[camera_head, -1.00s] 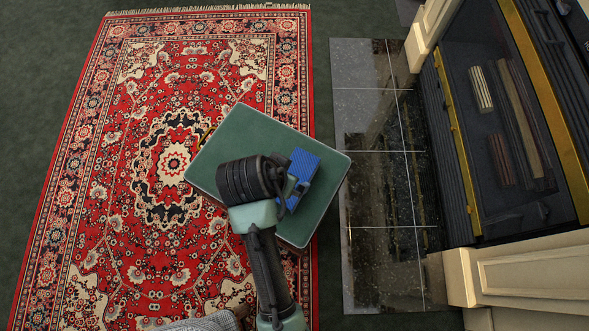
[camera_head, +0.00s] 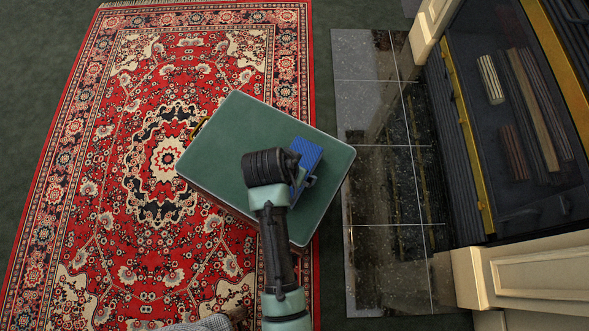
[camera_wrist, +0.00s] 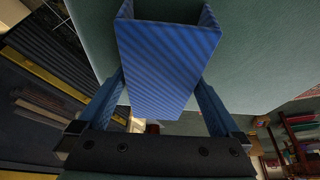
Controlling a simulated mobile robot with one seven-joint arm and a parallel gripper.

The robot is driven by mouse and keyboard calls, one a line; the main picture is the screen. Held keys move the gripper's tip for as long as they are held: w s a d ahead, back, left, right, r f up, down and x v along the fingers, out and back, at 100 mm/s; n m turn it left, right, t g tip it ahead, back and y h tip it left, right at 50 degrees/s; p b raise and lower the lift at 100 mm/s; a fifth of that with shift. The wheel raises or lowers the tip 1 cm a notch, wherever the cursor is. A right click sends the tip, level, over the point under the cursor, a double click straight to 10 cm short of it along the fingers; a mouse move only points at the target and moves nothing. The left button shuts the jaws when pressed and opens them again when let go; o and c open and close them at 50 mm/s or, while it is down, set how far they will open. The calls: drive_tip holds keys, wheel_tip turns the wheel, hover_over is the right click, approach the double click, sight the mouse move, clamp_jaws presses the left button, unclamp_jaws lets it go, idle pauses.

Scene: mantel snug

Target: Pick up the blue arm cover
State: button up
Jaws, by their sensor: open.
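The blue arm cover (camera_head: 307,153) is a striped, channel-shaped piece on the green flat-topped case (camera_head: 235,130). My gripper (camera_head: 304,180) is right at its near side in the head view, and my wrist partly hides the cover. In the wrist view the cover (camera_wrist: 168,62) fills the upper middle. My gripper (camera_wrist: 160,95) is open there, with one finger on each side of the cover's near end. I cannot tell whether the fingers touch it. The fingertips are partly hidden by the cover.
The case stands over the right edge of a red patterned rug (camera_head: 100,220). Dark glossy hearth tiles (camera_head: 375,190) lie to its right, before a fireplace (camera_head: 510,130) with a cream surround (camera_head: 530,275). The case top left of the cover is clear.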

drive_tip(key=shift+f, duration=0.1)
drive_tip(key=c, duration=1.1)
